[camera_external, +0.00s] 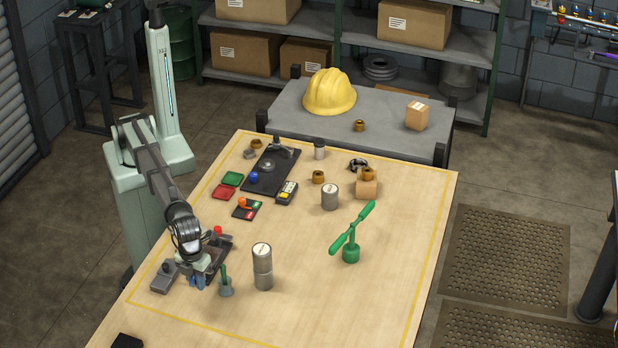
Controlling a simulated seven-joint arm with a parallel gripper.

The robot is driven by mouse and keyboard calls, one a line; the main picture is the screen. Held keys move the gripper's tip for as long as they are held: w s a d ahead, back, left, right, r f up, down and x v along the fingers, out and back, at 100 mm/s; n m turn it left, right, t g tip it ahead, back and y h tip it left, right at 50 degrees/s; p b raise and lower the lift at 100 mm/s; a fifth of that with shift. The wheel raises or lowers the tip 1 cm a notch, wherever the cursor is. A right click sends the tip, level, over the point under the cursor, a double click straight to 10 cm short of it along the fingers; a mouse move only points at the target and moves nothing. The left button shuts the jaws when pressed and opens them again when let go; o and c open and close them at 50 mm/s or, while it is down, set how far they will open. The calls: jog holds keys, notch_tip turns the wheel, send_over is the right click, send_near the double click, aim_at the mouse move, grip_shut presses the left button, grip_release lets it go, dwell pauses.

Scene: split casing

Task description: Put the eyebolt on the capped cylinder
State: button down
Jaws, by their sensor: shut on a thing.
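My gripper (196,282) is at the front left of the table, low over the dark tray. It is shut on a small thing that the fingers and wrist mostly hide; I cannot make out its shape. No eyebolt can be clearly told apart elsewhere. A tall grey cylinder (263,268) with a pale round top and a seam around its middle stands upright to the right of my gripper, apart from it. A shorter grey cylinder (330,198) with a pale top stands farther back, near the table's middle. I cannot tell for certain which one is the capped cylinder.
A grey block (165,279) lies left of the gripper. A green lever on a stand (351,252) is to the right. The front right of the table is clear.

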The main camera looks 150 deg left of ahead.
jog(key=s+f+n, duration=0.1)
jog(key=s+n, duration=0.1)
jog(key=s, duration=0.4)
jog(key=s+f+n, duration=0.2)
jog(key=s+n, duration=0.1)
jog(key=s, duration=0.4)
jog(key=s+d+f+n, duration=0.1)
jog(key=s+f+n, duration=0.1)
jog(key=s, duration=0.4)
jog(key=shift+s+n, duration=0.35)
jog(key=shift+n, duration=1.05)
jog(key=s, duration=0.3)
jog(key=s+a+f, duration=0.1)
jog(key=s, duration=0.1)
jog(key=shift+s+f, duration=0.1)
jog(key=shift+s, duration=0.15)
jog(key=s+a, duration=0.1)
jog(key=s+a+n, duration=0.1)
jog(key=s, duration=0.1)
jog(key=shift+a+f, duration=0.15)
jog(key=shift+f, duration=0.05)
jog(key=a+r+n, duration=0.2)
jog(key=a, duration=0.9)
jog(key=a+r+n, duration=0.1)
jog(key=a+r, duration=0.1)
jog(key=a, duration=0.9)
jog(key=n, duration=0.5)
send_near(320, 142)
jog(key=shift+f, duration=3.2)
jog(key=shift+f, duration=0.15)
